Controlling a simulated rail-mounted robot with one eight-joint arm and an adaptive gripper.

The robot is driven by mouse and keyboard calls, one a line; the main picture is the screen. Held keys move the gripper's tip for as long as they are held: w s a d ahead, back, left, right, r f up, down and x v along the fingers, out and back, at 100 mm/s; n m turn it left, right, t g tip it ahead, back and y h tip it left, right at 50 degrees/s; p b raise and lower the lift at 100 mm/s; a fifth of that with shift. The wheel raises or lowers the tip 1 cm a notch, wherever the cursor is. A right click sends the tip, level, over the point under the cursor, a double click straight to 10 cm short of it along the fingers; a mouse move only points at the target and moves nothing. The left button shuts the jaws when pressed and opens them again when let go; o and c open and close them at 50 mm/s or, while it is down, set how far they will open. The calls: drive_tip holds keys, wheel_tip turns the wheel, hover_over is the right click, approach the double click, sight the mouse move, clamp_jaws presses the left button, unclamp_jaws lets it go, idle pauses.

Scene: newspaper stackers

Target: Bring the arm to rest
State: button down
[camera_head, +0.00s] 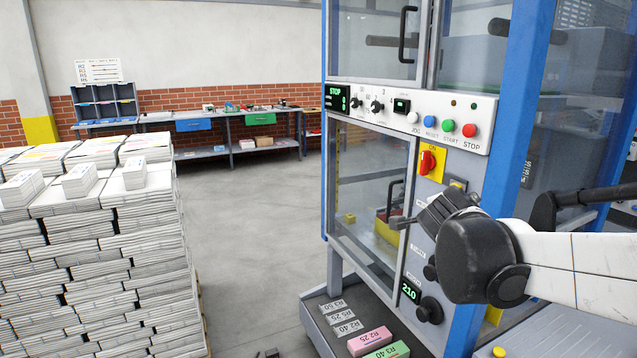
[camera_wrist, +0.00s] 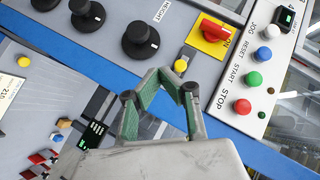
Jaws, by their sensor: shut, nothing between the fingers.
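My gripper (camera_head: 402,222) is at the right in the head view, in front of the machine's control front and beside its clear lower door. Nothing shows in its fingers. In the wrist view my gripper (camera_wrist: 160,76) has its green-padded fingers closed together at the tips. The tips appear just below a yellow button (camera_wrist: 181,65) and the red rotary switch (camera_wrist: 212,28) on its yellow plate. I cannot tell whether they touch the panel. My white arm reaches in from the right edge of the head view.
The machine's button panel (camera_head: 420,118) is above the gripper; its display reads STOP. Newspaper stacks (camera_head: 95,270) stand at left. The floor (camera_head: 255,225) between is clear.

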drive_tip(key=s+a+f+n+g+y, duration=0.2)
drive_tip(key=s+a+f+n, duration=0.1)
drive_tip(key=s, duration=0.6)
drive_tip(key=s+a+f+n+g+y, duration=0.1)
drive_tip(key=s+a+f+n, duration=0.3)
drive_tip(key=s+n, duration=0.4)
drive_tip(key=s+a+f+n+g+y, duration=0.2)
drive_tip(key=s+f+n, duration=0.3)
drive_tip(key=s, duration=0.5)
drive_tip(key=shift+a+f+n+g+y, duration=0.3)
drive_tip(key=shift+a+f+n+y, duration=0.15)
drive_tip(key=shift+a, duration=0.2)
